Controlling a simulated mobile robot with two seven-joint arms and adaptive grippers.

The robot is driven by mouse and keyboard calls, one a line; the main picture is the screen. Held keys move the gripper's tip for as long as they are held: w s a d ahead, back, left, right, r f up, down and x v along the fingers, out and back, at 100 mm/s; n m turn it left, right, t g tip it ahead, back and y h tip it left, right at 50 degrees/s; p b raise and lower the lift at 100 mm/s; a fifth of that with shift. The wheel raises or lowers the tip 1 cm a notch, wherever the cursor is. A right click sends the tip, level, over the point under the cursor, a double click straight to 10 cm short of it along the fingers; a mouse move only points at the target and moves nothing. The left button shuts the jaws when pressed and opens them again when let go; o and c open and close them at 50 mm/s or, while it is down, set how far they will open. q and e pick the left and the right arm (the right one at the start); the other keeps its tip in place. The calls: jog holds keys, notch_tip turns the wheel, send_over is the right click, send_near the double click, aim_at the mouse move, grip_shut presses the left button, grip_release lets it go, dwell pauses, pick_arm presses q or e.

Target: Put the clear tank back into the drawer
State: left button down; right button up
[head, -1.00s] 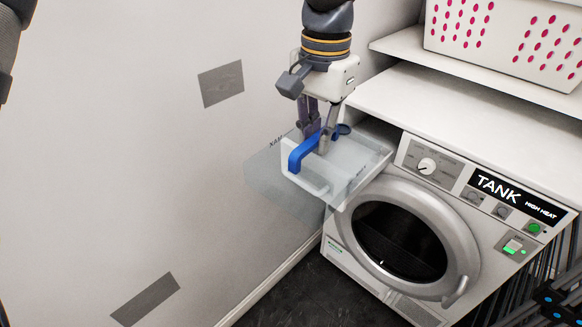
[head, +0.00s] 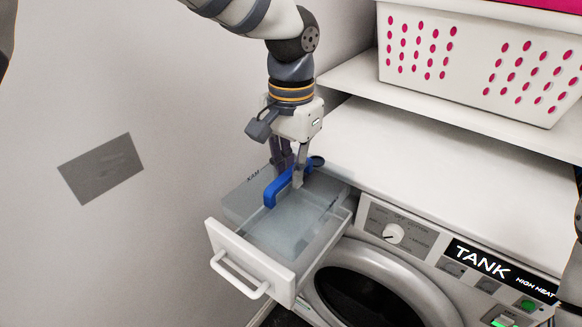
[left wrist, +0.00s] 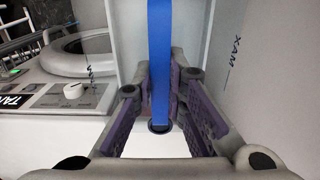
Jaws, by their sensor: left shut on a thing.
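The clear tank (head: 290,228) is a see-through box with a blue handle (head: 279,190) on top. My left gripper (head: 291,184) is shut on the blue handle from above. In the left wrist view the blue handle (left wrist: 160,60) runs between the fingers. The drawer is pulled out, and its white front (head: 248,250) has a bar handle. The tank overlaps the drawer behind this front, with its left side showing past the drawer's left edge. I cannot tell whether its bottom rests in the drawer. My right gripper is not in view.
The white dryer (head: 375,225) has a round door, a dial and a TANK display (head: 482,260). A wall (head: 60,100) is close on the left. A white shelf (head: 440,105) carries a basket (head: 470,55) with pink holes. The dryer top is clear.

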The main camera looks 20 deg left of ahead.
aim_at(291, 194)
pick_arm(q)
jog(key=shift+w+f, duration=0.1)
jog(key=shift+f, duration=2.65)
jog(key=shift+f, duration=2.15)
jog(key=c, duration=1.5)
grip_release()
jog(key=shift+c, duration=0.2)
notch_tip(291, 194, up, 12)
jog(key=shift+r, duration=0.1)
